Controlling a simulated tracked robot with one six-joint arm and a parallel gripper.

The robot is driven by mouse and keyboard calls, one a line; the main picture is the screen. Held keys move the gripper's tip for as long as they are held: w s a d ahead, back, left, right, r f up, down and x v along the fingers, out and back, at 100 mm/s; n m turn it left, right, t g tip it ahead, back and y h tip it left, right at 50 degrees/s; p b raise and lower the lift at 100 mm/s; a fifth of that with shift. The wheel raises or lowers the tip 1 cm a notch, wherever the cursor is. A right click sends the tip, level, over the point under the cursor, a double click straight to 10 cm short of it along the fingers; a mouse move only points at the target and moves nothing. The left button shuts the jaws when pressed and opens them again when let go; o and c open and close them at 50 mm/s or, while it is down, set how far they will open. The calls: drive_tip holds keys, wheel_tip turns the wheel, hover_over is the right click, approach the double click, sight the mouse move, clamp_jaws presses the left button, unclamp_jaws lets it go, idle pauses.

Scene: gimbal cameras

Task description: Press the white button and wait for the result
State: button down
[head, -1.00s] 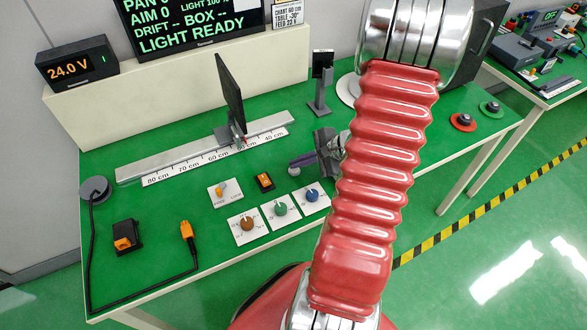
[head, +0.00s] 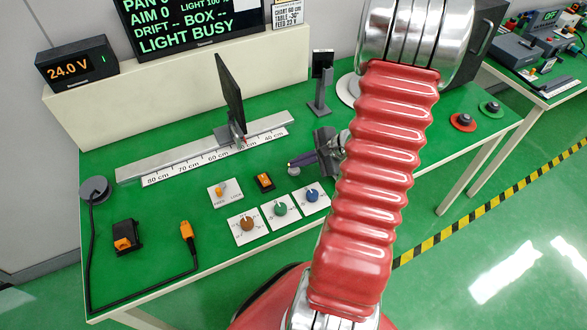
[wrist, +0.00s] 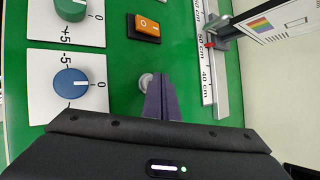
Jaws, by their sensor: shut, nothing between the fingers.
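The white button (wrist: 146,80) shows in the wrist view as a small round pale knob on the green table, partly hidden by my fingertips. My gripper (wrist: 161,77) is shut and empty, its dark purple fingers together right at the button. They look to be on it, but contact is hard to tell. In the head view my gripper (head: 298,162) points down at the table just above the blue dial, and the button is mostly hidden there. The display (head: 190,25) on the back ledge reads "LIGHT BUSY".
Orange, green and blue dials (head: 312,196) lie near the fingers. An orange rocker switch (head: 264,182) and a toggle plate (head: 225,192) stand left of them. The ruler rail (head: 205,148) with an upright panel (head: 229,95) is behind. A cable with an orange plug (head: 187,231) lies at left.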

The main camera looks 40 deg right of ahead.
sight(298, 171)
drive_tip(key=shift+r, duration=0.5)
wheel_tip(298, 171, up, 5)
drive_tip(key=shift+r, duration=0.1)
idle(0.7)
idle(0.8)
